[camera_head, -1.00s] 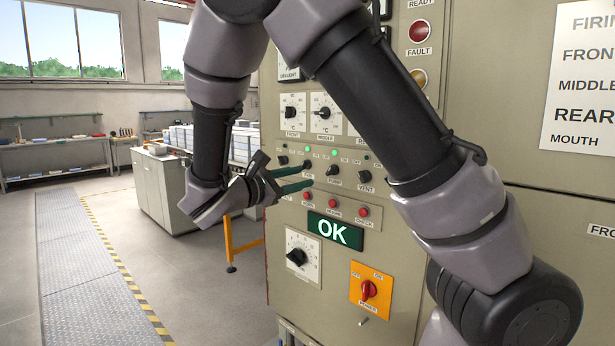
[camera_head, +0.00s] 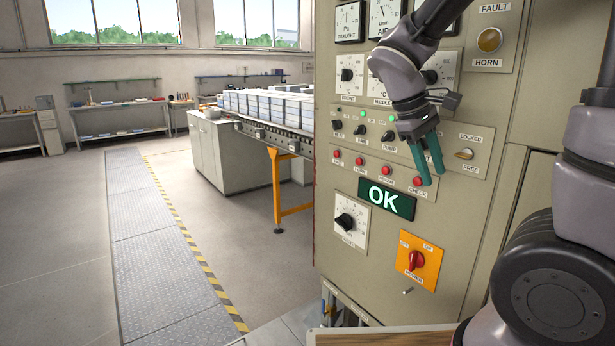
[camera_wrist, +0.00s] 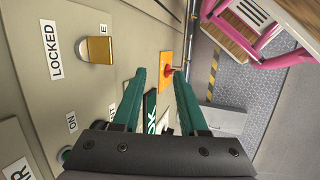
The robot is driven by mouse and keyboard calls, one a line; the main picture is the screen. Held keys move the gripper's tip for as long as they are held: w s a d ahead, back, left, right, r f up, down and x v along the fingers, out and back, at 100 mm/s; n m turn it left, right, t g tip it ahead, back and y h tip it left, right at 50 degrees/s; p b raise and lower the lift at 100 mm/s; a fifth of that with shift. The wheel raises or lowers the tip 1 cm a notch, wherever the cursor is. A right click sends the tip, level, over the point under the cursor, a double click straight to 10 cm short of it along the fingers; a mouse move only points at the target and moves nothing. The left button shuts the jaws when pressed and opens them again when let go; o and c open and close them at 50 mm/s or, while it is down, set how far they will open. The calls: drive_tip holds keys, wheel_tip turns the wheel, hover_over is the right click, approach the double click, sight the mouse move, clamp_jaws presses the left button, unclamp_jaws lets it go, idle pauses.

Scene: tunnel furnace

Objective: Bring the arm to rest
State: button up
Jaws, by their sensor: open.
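My gripper (camera_head: 428,160) has two green fingers, spread apart with nothing between them. In the head view it points down in front of the control panel (camera_head: 460,215), near the right end of the row of red buttons. Whether the fingertips touch the panel I cannot tell. In the wrist view the gripper (camera_wrist: 165,80) also shows open, with the red power switch (camera_wrist: 169,71) on its orange plate beyond the fingertips. My arm comes down from the top right of the head view.
A lit green OK display (camera_head: 386,198) sits below the buttons. A yellow locked/free knob (camera_head: 465,154) is to the right. A conveyor with pale blocks (camera_head: 268,106) stands at the left behind. The floor at left is clear. In the wrist view a pink-framed piece (camera_wrist: 262,40) stands at upper right.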

drive_tip(key=s+r+m+t+y, duration=0.6)
drive_tip(key=r+m+t, duration=0.1)
drive_tip(key=r+m, duration=0.3)
drive_tip(key=shift+a+r+y, duration=0.4)
drive_tip(key=shift+r, duration=0.4)
idle(0.9)
